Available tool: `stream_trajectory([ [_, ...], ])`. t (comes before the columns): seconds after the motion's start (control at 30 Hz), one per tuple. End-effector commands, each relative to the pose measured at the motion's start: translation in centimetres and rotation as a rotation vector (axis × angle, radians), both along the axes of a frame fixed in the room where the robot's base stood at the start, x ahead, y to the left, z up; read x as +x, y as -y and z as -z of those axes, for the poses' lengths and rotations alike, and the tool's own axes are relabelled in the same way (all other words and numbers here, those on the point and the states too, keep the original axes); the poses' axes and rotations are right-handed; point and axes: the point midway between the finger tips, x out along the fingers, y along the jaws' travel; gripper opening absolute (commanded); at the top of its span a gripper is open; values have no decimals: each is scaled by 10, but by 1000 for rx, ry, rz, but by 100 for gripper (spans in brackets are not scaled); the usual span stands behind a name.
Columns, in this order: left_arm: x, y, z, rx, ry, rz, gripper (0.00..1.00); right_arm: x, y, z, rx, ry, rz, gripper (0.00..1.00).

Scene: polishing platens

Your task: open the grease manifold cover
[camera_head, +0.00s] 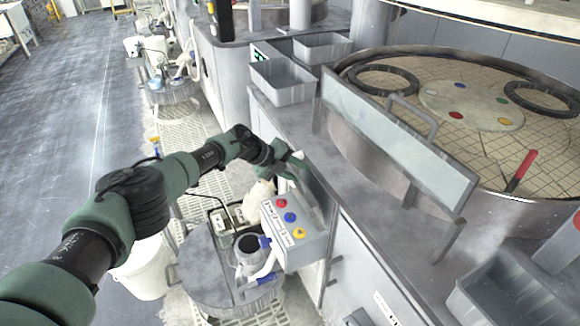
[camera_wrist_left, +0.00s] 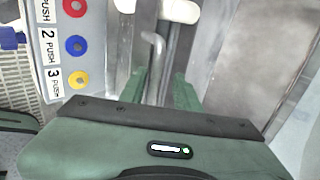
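A grey panel, which looks like the manifold cover (camera_head: 316,190), stands at the side of the machine, just behind the button box; I cannot tell how far open it is. My left gripper (camera_head: 292,168) is at the upper part of this panel. In the left wrist view the two green fingers of my left gripper (camera_wrist_left: 163,92) are apart. A pale bent handle (camera_wrist_left: 154,48) shows ahead, between and beyond the fingertips; whether they touch it is unclear. The panel's grey face seems to lie to the right in that view (camera_wrist_left: 250,50). My right gripper is not in view.
The button box (camera_head: 296,232) with red, blue and yellow buttons is close beside my left gripper. A round drum with hoses (camera_head: 205,268) stands below. The platen rim (camera_head: 350,150), a glass guard (camera_head: 395,140) and a grey bin (camera_head: 282,88) are above. A white bucket (camera_head: 146,275) stands left.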

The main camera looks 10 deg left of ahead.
Motion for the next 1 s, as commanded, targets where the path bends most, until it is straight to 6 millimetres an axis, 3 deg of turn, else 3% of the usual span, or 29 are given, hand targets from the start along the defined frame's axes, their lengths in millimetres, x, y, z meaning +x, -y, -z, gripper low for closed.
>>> stream_trajectory([
  [0.2,-10,-16,-21,0,2,-1,32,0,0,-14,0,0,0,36],
  [0.5,-26,-39,-46,0,5,-2,32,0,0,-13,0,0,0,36],
  [1.0,-31,-45,-54,-2,5,-2,32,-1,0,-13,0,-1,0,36],
])
